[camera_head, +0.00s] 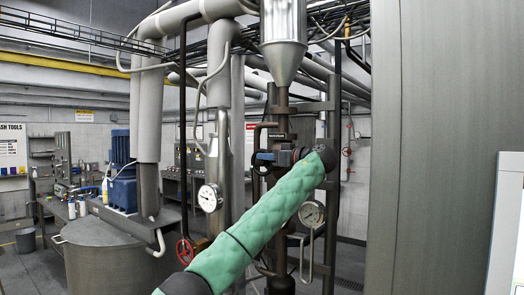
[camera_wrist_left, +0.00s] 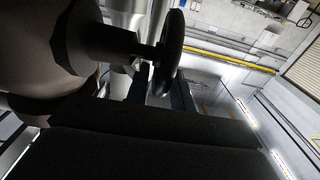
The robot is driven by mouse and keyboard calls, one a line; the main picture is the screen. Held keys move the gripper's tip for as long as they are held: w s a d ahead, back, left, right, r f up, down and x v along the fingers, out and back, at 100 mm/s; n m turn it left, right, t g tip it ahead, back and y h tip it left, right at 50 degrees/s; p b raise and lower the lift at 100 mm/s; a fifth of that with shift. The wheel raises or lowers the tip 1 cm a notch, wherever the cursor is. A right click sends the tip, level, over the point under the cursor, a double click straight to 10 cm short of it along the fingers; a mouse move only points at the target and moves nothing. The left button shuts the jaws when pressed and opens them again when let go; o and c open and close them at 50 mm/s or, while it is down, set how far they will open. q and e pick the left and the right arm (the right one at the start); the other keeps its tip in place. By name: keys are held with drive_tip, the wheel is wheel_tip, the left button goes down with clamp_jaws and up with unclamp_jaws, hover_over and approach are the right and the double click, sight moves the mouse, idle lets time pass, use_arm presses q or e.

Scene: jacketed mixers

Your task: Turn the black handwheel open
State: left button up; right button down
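The black handwheel (camera_wrist_left: 173,50) shows nearly edge-on in the left wrist view, on a short stem from a dark, rounded valve body (camera_wrist_left: 85,38). My left gripper (camera_wrist_left: 162,88) is at the wheel's lower rim, its two dark fingers apart, one on each side of the rim. I cannot tell whether either finger touches it. In the head view my left arm, in a green sleeve, reaches up from the bottom, and the left gripper (camera_head: 262,158) is at the dark vertical pipe below the steel cone. There the wheel is mostly hidden and hard to pick out. My right gripper is not in view.
A red handwheel (camera_head: 185,250) sits lower left. Round gauges hang at the left (camera_head: 210,197) and right (camera_head: 312,213) of my arm. A jacketed vessel (camera_head: 95,262) with a blue motor stands at the left. A large grey panel (camera_head: 430,150) closes off the right.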

use_arm(q)
drive_tip(key=shift+p+x, duration=0.4)
drive_tip(key=shift+x, duration=0.45)
drive_tip(key=shift+w+a, duration=0.1)
drive_tip(key=shift+a, duration=0.1)
drive_tip(key=shift+w, duration=0.15)
clamp_jaws()
